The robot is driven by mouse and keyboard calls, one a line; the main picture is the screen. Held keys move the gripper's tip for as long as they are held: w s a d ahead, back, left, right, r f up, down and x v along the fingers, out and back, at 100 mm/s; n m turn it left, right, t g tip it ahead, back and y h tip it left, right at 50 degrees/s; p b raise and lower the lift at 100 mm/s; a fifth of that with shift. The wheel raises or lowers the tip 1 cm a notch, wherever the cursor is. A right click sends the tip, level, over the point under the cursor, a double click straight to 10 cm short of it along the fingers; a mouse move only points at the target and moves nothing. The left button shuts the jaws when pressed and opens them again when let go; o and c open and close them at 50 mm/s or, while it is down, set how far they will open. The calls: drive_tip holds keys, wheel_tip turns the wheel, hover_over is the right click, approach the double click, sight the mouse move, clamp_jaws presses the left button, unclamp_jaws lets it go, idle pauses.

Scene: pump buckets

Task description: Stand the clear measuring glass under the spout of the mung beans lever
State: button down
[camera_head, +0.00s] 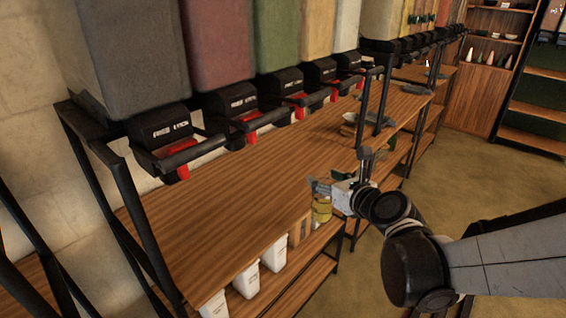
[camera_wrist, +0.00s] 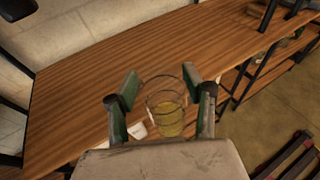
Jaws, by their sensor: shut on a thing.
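My gripper (camera_wrist: 160,82) is shut on a clear glass (camera_wrist: 168,112), with one green finger on each side of it. The glass has a yellowish tint low down; I cannot tell whether this is contents or something seen through it. In the head view my gripper (camera_head: 338,192) holds the glass (camera_head: 322,207) roughly upright by the counter's front edge. A row of black dispensers with red parts and lever arms, such as the third one (camera_head: 293,86), runs along the back of the wooden counter (camera_head: 240,200). Their labels are too small to tell which is mung beans.
Several coloured bins, among them a green one (camera_head: 275,35), stand above the dispensers. White containers (camera_head: 273,252) sit below the counter's front edge. A black post (camera_head: 385,95) and a pale bowl (camera_head: 350,118) are farther along. The near counter top is clear.

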drive_tip(key=a+x, duration=0.2)
drive_tip(key=x, duration=0.7)
drive_tip(key=s+a+r+b+x, duration=0.1)
drive_tip(key=x, duration=0.8)
drive_tip(key=shift+w+a+r+n+y, duration=0.2)
drive_tip(key=shift+a+n+y, duration=0.1)
drive_tip(key=shift+a, duration=0.25)
drive_tip(key=shift+f+b, duration=0.1)
drive_tip(key=shift+b, duration=0.2)
drive_tip(key=shift+f, duration=0.15)
drive_tip(key=c, duration=0.9)
unclamp_jaws()
